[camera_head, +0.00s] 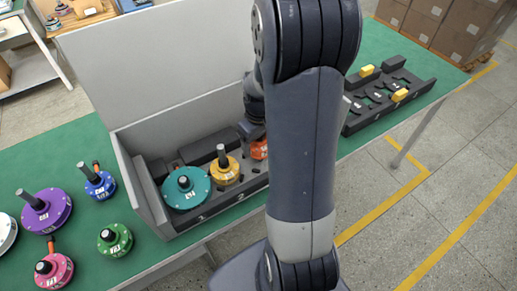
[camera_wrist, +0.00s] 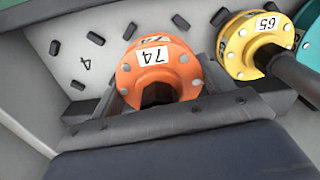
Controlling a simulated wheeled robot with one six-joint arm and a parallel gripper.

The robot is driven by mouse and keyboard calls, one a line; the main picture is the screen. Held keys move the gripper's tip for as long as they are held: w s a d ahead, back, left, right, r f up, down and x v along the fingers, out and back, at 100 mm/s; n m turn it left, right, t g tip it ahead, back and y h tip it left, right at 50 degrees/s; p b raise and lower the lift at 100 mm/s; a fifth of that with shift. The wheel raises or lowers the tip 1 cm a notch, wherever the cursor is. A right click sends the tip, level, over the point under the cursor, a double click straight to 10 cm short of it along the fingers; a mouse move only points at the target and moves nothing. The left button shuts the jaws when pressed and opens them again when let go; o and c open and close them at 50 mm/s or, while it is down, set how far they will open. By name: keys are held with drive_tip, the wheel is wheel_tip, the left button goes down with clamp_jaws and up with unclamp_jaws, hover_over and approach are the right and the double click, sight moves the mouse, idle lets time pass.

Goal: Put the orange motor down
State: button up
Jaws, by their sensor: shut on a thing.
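The orange motor (camera_head: 260,149), marked 74, is at the right part of the open grey box (camera_head: 124,167), partly hidden by my arm. In the wrist view the orange motor (camera_wrist: 150,62) faces the camera with its dark shaft between the jaws of my gripper (camera_wrist: 158,97). My gripper (camera_head: 254,132) is shut on that shaft. Behind the motor shows the box's pale surface with a number 4 (camera_wrist: 85,60) and several dark pegs. I cannot tell whether the motor touches the box floor.
In the box, a yellow motor (camera_head: 225,170) stands beside the orange one, and a teal motor (camera_head: 186,188) farther left. Purple (camera_head: 47,211), blue (camera_head: 100,185), green (camera_head: 115,240) and pink (camera_head: 54,270) motors stand on the green table left of the box. A dark tray (camera_head: 388,100) lies right.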

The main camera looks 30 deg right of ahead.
drive_tip(key=shift+f, duration=1.95)
drive_tip(key=shift+f, duration=0.15)
drive_tip(key=o, duration=1.5)
wheel_tip(320, 180, up, 12)
drive_tip(key=shift+r, duration=0.15)
